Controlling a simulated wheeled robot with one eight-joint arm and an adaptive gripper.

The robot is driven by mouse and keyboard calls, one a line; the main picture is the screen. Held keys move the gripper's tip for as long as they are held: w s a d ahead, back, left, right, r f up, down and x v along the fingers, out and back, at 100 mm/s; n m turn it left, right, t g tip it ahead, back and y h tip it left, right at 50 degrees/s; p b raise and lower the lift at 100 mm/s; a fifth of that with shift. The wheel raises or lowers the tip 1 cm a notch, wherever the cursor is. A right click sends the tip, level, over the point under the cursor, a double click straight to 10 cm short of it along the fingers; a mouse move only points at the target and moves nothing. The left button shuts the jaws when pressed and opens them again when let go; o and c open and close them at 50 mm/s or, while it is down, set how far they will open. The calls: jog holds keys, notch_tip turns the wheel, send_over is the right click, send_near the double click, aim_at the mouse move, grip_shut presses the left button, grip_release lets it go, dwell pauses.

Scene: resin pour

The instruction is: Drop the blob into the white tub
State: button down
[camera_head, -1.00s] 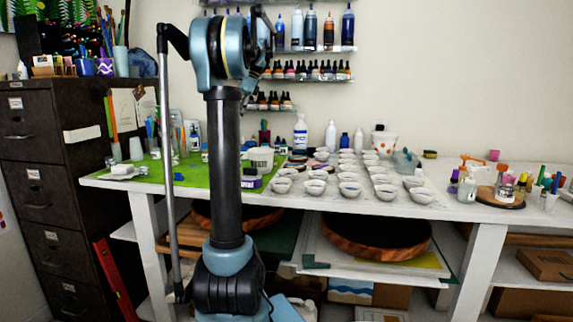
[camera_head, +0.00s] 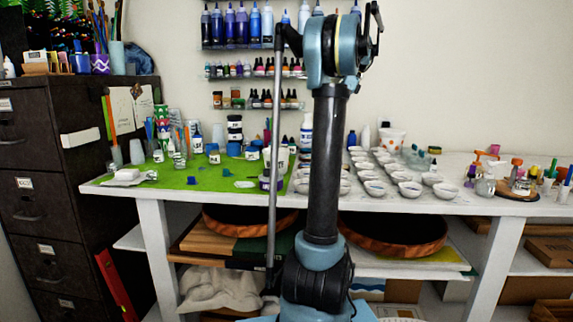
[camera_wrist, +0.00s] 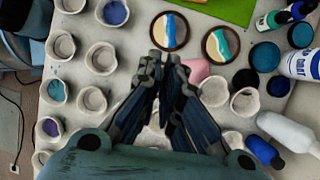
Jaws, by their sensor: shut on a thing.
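My gripper (camera_wrist: 163,62) shows in the wrist view, above the table, with its dark fingers together. What it grips, the blob, is hidden between the fingers. My gripper is not visible in the head view, where my arm stands right of the green mat. A white tub (camera_head: 283,158) with a label stands at the right part of the green mat in the head view, partly covered by my arm's thin rod. I cannot make out the tub in the wrist view.
Rows of small white bowls (camera_head: 409,188) fill the middle of the table. Two painted round coasters (camera_wrist: 169,31) lie beyond my fingertips, with a pink thing (camera_wrist: 199,69) beside them. Bottles (camera_wrist: 302,64) stand at the right. The green mat (camera_head: 220,170) has free patches.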

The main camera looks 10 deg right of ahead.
jog(key=shift+s+d, duration=0.1)
jog(key=shift+d, duration=0.35)
jog(key=shift+a, duration=0.1)
jog(key=a+f+n+g, duration=0.1)
jog(key=a+f+n, duration=0.25)
jog(key=a, duration=1.95)
notch_tip(320, 180, down, 7)
jog(key=w, duration=0.1)
jog(key=shift+d+r, duration=0.2)
jog(key=shift+d, duration=0.05)
jog(key=shift+m, duration=0.25)
jog(key=c, duration=1.7)
grip_release()
jog(key=shift+r, duration=0.15)
